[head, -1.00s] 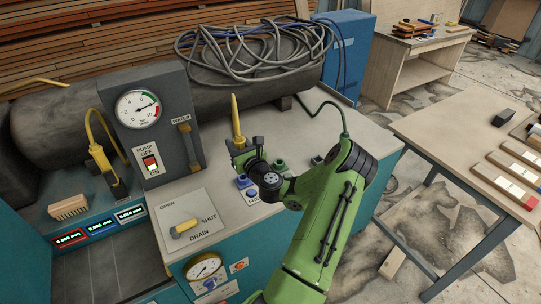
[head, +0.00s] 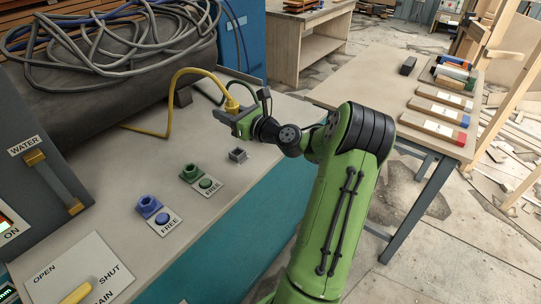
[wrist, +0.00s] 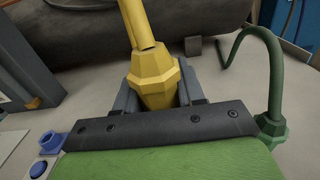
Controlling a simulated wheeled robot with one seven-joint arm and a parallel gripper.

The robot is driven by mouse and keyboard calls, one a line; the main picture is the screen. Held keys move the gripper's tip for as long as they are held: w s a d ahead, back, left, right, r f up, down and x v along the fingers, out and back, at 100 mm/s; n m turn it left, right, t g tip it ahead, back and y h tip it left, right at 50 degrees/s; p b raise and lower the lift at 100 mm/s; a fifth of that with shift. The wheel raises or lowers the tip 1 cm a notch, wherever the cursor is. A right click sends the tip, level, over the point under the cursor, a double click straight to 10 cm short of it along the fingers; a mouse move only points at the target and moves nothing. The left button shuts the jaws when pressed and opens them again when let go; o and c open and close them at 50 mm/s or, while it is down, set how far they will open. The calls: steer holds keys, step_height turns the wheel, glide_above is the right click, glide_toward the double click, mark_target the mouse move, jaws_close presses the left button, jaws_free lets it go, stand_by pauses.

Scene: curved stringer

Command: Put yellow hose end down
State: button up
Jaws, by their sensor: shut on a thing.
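The yellow hose end (head: 232,106) is a faceted yellow fitting with its hose looping up and back to the left. My gripper (head: 238,120) is shut on it, over the right part of the bench top. In the wrist view the yellow hose end (wrist: 154,76) sits between the dark fingers, its lower tip hidden behind the gripper body. I cannot tell whether its tip touches the bench. A green hose (head: 208,90) passes behind the gripper. In the wrist view its green end (wrist: 270,128) stands right of the gripper.
A blue socket (head: 149,206), a green socket (head: 191,173) and a grey square block (head: 238,155) stand along the bench (head: 115,170). Buttons beside both sockets read FREE. A drain panel (head: 75,275) is at front left. Coiled hoses (head: 110,40) lie behind. A wooden table (head: 375,85) stands right.

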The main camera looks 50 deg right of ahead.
step_height(320, 180, down, 10)
steer(key=b, duration=0.4)
steer(key=shift+s, duration=0.1)
steer(key=shift+r, duration=0.15)
steer(key=shift+a, duration=0.1)
steer(key=o, duration=1.1)
steer(key=shift+f, duration=0.2)
steer(key=shift+s+r, duration=0.15)
steer(key=shift+r, duration=0.05)
steer(key=s+p, duration=0.1)
steer(key=s, duration=1)
steer(key=shift+s, duration=0.35)
steer(key=shift+d, duration=0.2)
